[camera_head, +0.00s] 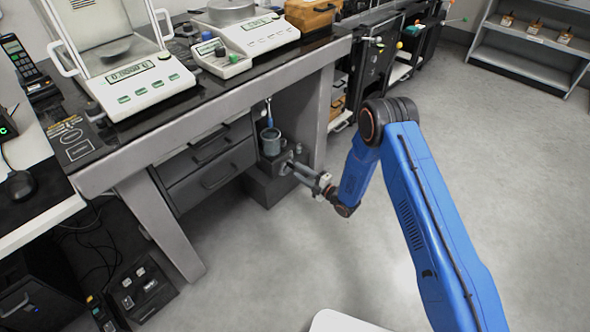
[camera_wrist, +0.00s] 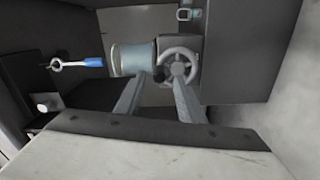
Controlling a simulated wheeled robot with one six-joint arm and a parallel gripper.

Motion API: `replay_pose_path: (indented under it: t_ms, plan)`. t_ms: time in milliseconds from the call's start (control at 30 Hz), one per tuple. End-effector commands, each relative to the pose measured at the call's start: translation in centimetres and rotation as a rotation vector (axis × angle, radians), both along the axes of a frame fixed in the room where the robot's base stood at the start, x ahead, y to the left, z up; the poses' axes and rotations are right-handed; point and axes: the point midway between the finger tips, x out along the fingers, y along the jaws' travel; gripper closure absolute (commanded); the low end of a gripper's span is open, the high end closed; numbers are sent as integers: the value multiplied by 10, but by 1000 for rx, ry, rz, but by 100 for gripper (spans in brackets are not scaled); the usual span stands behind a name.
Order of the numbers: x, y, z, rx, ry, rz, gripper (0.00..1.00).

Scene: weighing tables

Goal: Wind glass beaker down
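A grey-blue, see-through glass beaker (camera_head: 271,142) stands on a small dark stand under the bench. In the wrist view, turned on its side, the beaker (camera_wrist: 135,57) is left of a pale spoked handwheel (camera_wrist: 178,67). A dark crank knob (camera_wrist: 159,74) sits at the wheel's left rim. My gripper (camera_head: 286,166) reaches in under the bench at the wheel, just below the beaker. In the wrist view my gripper's (camera_wrist: 160,80) fingers are apart, with the knob showing between their tips. I cannot tell whether either finger touches it.
A blue-handled tool (camera_wrist: 80,62) hangs above the beaker. Drawers (camera_head: 212,171) stand left of the stand and a grey bench leg (camera_head: 312,115) stands right. Balances (camera_head: 135,82) rest on the bench top. The floor (camera_head: 330,250) in front is clear.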

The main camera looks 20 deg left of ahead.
Motion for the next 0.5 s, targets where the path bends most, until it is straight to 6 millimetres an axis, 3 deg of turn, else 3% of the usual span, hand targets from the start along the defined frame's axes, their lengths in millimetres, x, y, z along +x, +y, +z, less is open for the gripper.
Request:
replay_pose_path:
  t_ms: [500]
  plan:
    - [-39,-95,-1,0,2,-2,64]
